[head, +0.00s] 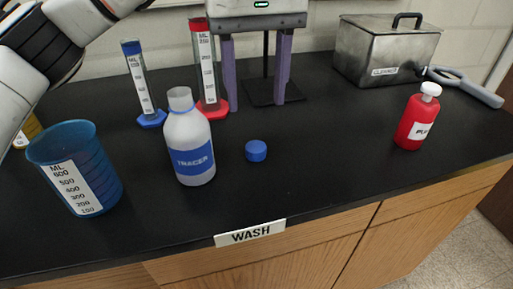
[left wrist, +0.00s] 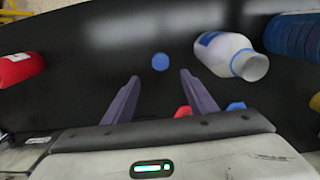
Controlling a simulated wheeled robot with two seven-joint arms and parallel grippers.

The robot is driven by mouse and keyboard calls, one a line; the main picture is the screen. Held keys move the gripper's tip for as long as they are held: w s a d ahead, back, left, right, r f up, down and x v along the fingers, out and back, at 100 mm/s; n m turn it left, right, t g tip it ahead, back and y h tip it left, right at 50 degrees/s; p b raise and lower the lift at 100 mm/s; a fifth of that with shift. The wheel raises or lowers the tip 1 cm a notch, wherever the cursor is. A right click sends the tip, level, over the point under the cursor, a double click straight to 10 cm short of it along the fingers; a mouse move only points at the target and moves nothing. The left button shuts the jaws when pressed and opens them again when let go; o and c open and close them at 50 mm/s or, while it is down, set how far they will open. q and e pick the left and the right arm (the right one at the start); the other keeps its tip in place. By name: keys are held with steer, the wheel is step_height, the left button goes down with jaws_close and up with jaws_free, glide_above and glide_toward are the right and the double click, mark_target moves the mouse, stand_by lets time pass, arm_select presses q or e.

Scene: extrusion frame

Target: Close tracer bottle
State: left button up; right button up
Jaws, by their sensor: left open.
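The white tracer bottle (head: 188,140) with a blue TRACER label stands upright on the black bench, its neck open. It also shows in the left wrist view (left wrist: 222,52), right of my fingers. A blue cap (head: 256,151) lies on the bench to the right of the bottle. My left gripper (head: 256,108) points down with its two purple fingers apart and nothing between them, behind the cap in the head view. In the left wrist view the cap (left wrist: 160,62) appears just past the gap between the fingertips (left wrist: 160,76). My right gripper is not in view.
A blue beaker (head: 75,170) stands left of the bottle. Blue (head: 143,85) and red (head: 205,65) measuring cylinders stand behind it. A red bottle (head: 416,120) and a steel cleaner box (head: 385,50) are at right. Bench around the cap is clear.

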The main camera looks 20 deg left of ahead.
arm_select(q)
glide_above(256, 145)
step_height(256, 145, down, 5)
steer(key=shift+f, duration=0.1)
stand_by(0.3)
step_height(256, 145, down, 5)
steer(key=shift+f, duration=0.1)
steer(key=shift+s, duration=0.1)
stand_by(0.3)
steer(key=c, duration=1.1)
